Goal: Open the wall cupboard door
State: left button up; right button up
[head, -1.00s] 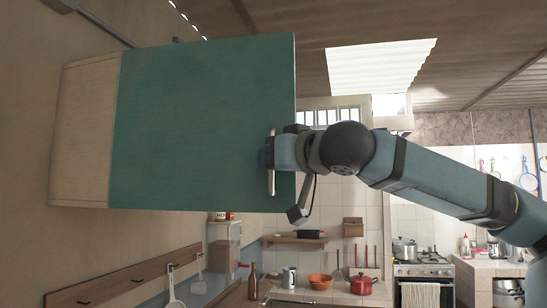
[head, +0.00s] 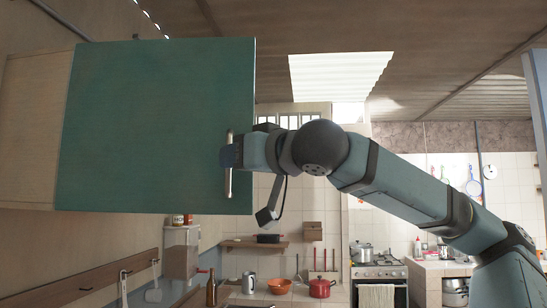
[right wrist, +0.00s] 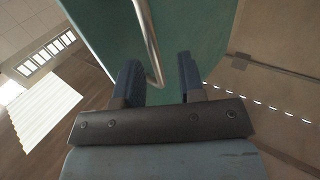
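The wall cupboard (head: 28,135) hangs at the upper left of the head view, with a pale wood side and a flat teal door (head: 150,125). The door looks shut; no gap shows. An upright metal bar handle (head: 229,180) is near its right edge. My right gripper (head: 232,156) is at the handle, reaching in from the right. In the right wrist view, the handle (right wrist: 149,40) runs between the two dark fingers of my right gripper (right wrist: 158,80), which are apart with space beside the bar. My left gripper is in neither view.
Below the cupboard are a hook rail (head: 85,285), a wall shelf (head: 255,243) and a counter with a brown bottle (head: 211,288), an orange bowl (head: 279,285) and a red pot (head: 320,288). A stove (head: 378,270) stands farther back.

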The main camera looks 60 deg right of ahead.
jog(key=s+a+b, duration=0.2)
jog(key=s, duration=0.8)
jog(key=shift+s, duration=0.2)
